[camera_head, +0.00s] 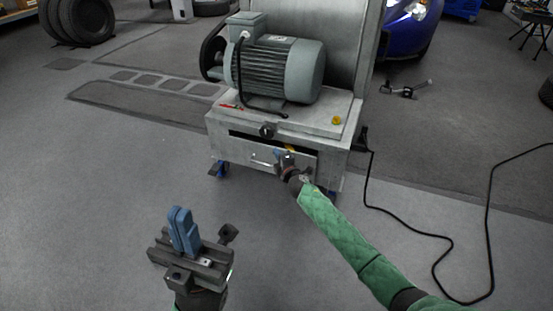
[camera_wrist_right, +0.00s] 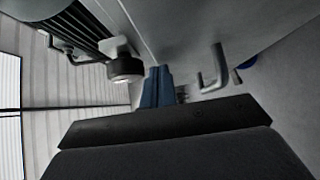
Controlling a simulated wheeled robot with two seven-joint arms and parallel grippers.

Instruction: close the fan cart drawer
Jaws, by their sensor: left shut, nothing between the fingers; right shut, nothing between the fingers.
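The grey fan cart (camera_head: 300,115) stands ahead with its drawer (camera_head: 240,153) facing me. A dark gap shows above the drawer front, so it looks slightly open. The drawer's bar handle (camera_head: 262,163) is left of my right gripper (camera_head: 281,155), and it also shows in the right wrist view (camera_wrist_right: 212,70). My right gripper is shut and empty, its blue fingertips (camera_wrist_right: 157,88) close to the drawer front; I cannot tell if they touch it. My left gripper (camera_head: 182,230) is shut and empty, held over open floor at the lower left.
A grey motor (camera_head: 280,68) sits on the cart top. A black knob (camera_head: 267,131) projects above the drawer and shows in the right wrist view (camera_wrist_right: 125,69). A black cable (camera_head: 400,230) lies on the floor at right. Floor left of the cart is clear.

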